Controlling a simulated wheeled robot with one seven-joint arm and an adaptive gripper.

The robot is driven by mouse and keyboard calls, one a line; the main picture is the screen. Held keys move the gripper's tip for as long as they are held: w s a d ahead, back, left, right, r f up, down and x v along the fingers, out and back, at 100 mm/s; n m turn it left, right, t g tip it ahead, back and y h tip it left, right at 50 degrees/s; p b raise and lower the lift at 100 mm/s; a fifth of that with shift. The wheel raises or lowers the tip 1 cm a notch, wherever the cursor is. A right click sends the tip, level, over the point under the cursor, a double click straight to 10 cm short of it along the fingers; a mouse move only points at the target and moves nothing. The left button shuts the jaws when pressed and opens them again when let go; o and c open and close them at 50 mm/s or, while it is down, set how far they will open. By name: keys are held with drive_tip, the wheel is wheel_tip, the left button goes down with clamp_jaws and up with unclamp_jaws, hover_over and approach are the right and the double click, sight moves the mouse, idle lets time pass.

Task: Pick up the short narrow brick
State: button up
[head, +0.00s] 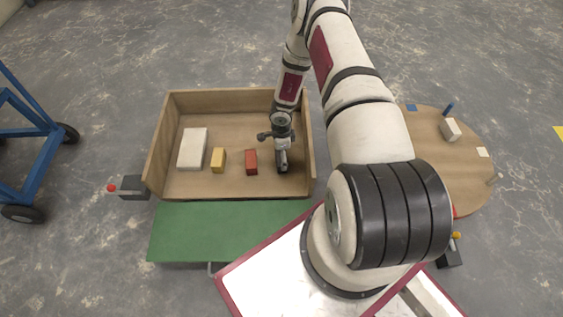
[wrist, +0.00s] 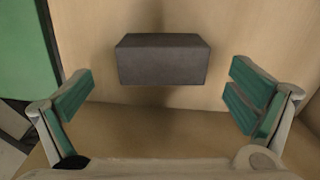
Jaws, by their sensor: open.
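A dark grey brick (wrist: 162,60) lies in the wooden tray, seen in the wrist view ahead of and between the spread fingers of my gripper (wrist: 160,108). My gripper is open, empty and not touching the brick. In the head view my gripper (head: 282,160) points down at the right side of the tray and hides most or all of this brick. A small red brick (head: 251,162) and a small yellow brick (head: 218,160) lie to its left. A larger off-white block (head: 192,148) lies further left. I cannot tell for certain which is the short narrow one.
The wooden tray (head: 230,97) has raised walls, its right wall close to my gripper. A green surface (head: 225,232) adjoins its front. A round wooden table (head: 440,185) with a pale block (head: 450,130) stands right. A blue wheeled frame (head: 30,160) stands far left.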

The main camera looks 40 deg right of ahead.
wheel_tip(320, 180, down, 3)
drive_tip(key=shift+w+f+b, duration=0.1)
drive_tip(key=shift+f+b, duration=0.1)
drive_tip(key=shift+b, duration=0.55)
drive_tip(key=shift+r, duration=0.1)
drive_tip(key=c, duration=1.6)
